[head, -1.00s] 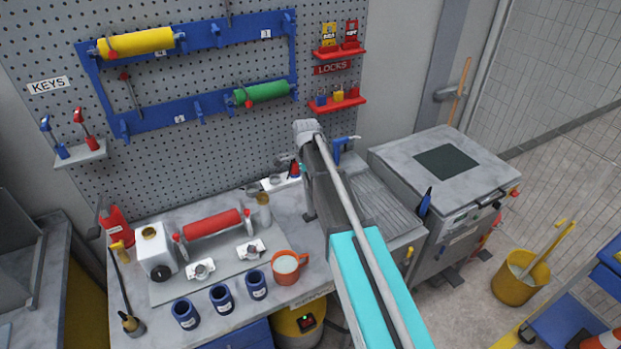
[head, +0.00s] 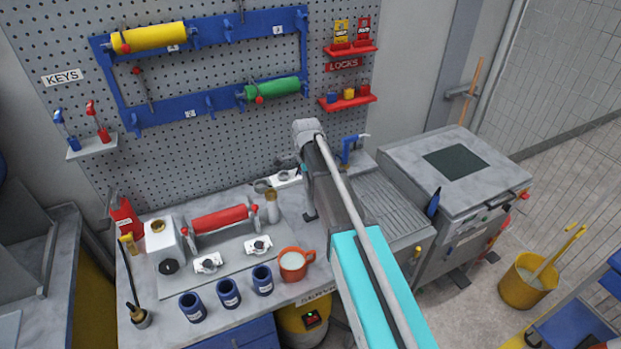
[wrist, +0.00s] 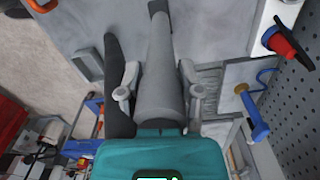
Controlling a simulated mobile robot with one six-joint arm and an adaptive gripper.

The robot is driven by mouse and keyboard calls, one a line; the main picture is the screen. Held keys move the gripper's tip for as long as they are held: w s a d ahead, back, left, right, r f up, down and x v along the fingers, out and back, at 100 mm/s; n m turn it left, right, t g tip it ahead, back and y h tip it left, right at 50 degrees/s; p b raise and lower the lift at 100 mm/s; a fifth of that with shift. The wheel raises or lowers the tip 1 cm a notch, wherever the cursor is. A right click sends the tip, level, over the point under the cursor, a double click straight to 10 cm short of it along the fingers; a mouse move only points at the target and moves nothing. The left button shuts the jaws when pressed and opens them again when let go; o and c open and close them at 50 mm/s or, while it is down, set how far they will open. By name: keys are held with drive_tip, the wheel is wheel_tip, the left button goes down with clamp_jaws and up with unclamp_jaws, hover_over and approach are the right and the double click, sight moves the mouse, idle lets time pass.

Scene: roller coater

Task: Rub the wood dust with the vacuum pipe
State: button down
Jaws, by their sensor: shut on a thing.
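In the wrist view, my gripper (wrist: 157,92) is shut around a thick grey tube, with one light grey finger on each side. I take this tube to be the vacuum pipe (wrist: 160,62); its narrower, darker end points away from the gripper. A black hose-like strip runs beside it on the left. I cannot make out any wood dust in either view.
The workbench (head: 235,285) holds a red roller (head: 219,219), blue cups, an orange mug (head: 294,263) and a white container (head: 164,245). A yellow canister (head: 303,320) stands underneath. A grey machine (head: 455,190) and a yellow bucket (head: 524,288) are at right. A pegboard stands behind.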

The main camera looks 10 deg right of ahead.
drive_tip(key=shift+s+a, duration=0.2)
drive_tip(key=shift+a, duration=0.35)
drive_tip(key=shift+s+a, duration=0.15)
drive_tip(key=shift+a, duration=0.55)
drive_tip(key=shift+s+a, duration=0.3)
drive_tip(key=shift+a, duration=0.55)
drive_tip(key=shift+s+a, duration=0.3)
drive_tip(key=shift+a, duration=0.5)
drive_tip(key=shift+s, duration=0.1)
drive_tip(key=shift+s+d+r, duration=0.1)
drive_tip(key=shift+s+d, duration=0.1)
drive_tip(key=shift+s, duration=0.4)
drive_tip(key=shift+d, duration=0.1)
drive_tip(key=shift+w+d, duration=0.3)
drive_tip(key=shift+d, duration=0.6)
drive_tip(key=shift+w+d, duration=0.3)
drive_tip(key=shift+d, duration=0.65)
